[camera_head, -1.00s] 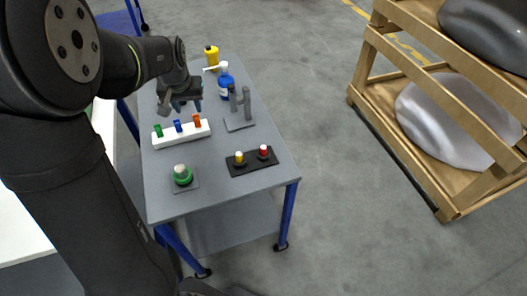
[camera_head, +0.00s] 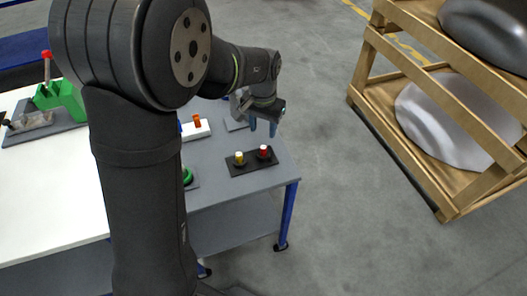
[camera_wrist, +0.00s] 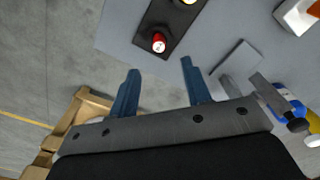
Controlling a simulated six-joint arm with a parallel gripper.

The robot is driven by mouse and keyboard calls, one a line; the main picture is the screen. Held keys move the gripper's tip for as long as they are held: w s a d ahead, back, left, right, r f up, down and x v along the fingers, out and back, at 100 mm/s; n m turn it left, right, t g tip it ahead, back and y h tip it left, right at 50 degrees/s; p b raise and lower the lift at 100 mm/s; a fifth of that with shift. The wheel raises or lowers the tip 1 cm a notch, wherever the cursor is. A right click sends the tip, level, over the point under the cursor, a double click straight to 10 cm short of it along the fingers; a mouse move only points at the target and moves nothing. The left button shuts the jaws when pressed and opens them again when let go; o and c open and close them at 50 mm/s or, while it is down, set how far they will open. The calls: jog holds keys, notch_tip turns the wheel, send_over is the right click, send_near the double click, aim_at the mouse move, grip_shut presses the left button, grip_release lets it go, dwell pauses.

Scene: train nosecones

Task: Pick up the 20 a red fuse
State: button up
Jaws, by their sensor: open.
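The red fuse (camera_head: 264,150) stands upright at the right end of a black holder (camera_head: 251,167) on the grey cart top. A yellow fuse (camera_head: 239,158) stands to its left in the same holder. My gripper (camera_head: 263,127) is open and empty, with blue fingers pointing down, above and just behind the red fuse. In the wrist view the red fuse (camera_wrist: 158,42) shows its top just beyond the fingertips of my gripper (camera_wrist: 160,67), apart from them. The yellow fuse (camera_wrist: 188,2) is cut off at the top edge.
A white block (camera_head: 195,131) with coloured pieces and a green ring (camera_head: 187,176) are partly hidden by my arm. A grey stand (camera_wrist: 236,60) and a blue bottle (camera_wrist: 288,105) lie right in the wrist view. A wooden rack (camera_head: 440,62) stands apart at right.

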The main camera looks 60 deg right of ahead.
aim_at(263, 147)
notch_tip(263, 147, down, 9)
jog(key=shift+s+f, duration=0.1)
jog(key=shift+f, duration=0.05)
dwell(0.4)
jog(key=shift+c, duration=0.2)
grip_shut()
